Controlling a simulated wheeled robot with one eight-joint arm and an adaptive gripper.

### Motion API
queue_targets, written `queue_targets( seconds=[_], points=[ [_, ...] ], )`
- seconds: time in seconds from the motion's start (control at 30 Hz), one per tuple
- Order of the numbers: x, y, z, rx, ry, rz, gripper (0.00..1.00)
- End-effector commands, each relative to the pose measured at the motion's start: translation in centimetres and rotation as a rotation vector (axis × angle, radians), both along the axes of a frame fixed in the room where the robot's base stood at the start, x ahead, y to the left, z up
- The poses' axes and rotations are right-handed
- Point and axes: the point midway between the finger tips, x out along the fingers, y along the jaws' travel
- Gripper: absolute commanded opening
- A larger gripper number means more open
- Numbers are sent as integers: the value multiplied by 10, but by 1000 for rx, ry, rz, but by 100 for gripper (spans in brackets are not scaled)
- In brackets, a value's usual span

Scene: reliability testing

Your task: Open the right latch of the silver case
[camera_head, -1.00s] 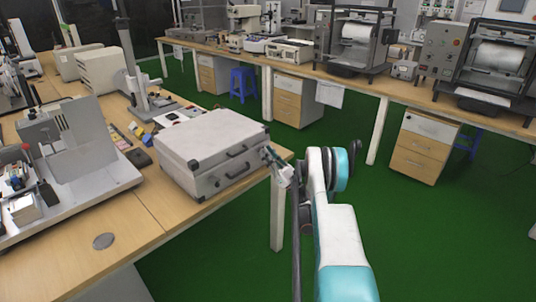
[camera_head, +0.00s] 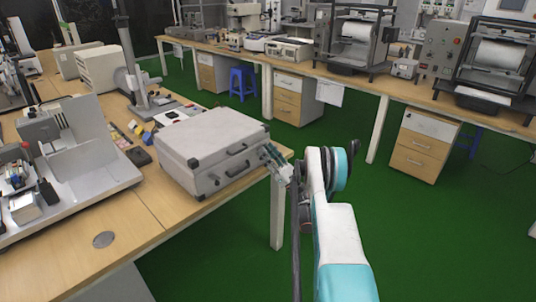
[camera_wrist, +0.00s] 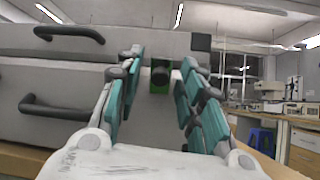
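The silver case (camera_head: 212,132) lies closed on the wooden table near its right corner, with its handle side facing my gripper. In the wrist view the case front (camera_wrist: 60,75) fills the left half, with two dark handles. The right latch (camera_wrist: 160,76) is a small dark and green fitting near the case's right end. My gripper (camera_wrist: 160,62) is open, with one teal finger on each side of the latch. Whether the fingers touch it I cannot tell. In the head view my gripper (camera_head: 267,152) is at the case's right front corner; the latch is hidden there.
A grey-white metal fixture (camera_head: 80,160) stands left of the case. A stand with a column (camera_head: 130,60) and small items are behind it. The wooden table (camera_head: 150,215) is bare in front of the case. Green floor is open to the right, before the back bench (camera_head: 390,90).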

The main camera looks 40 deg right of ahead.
Motion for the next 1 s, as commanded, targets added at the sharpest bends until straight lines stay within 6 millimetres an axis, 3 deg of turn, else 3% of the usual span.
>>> queue_targets(
  seconds=[0.6,1.0],
  points=[
    [0,0,87,0,0,0,35],
    [0,0,98,0,0,0,35]
  ],
)
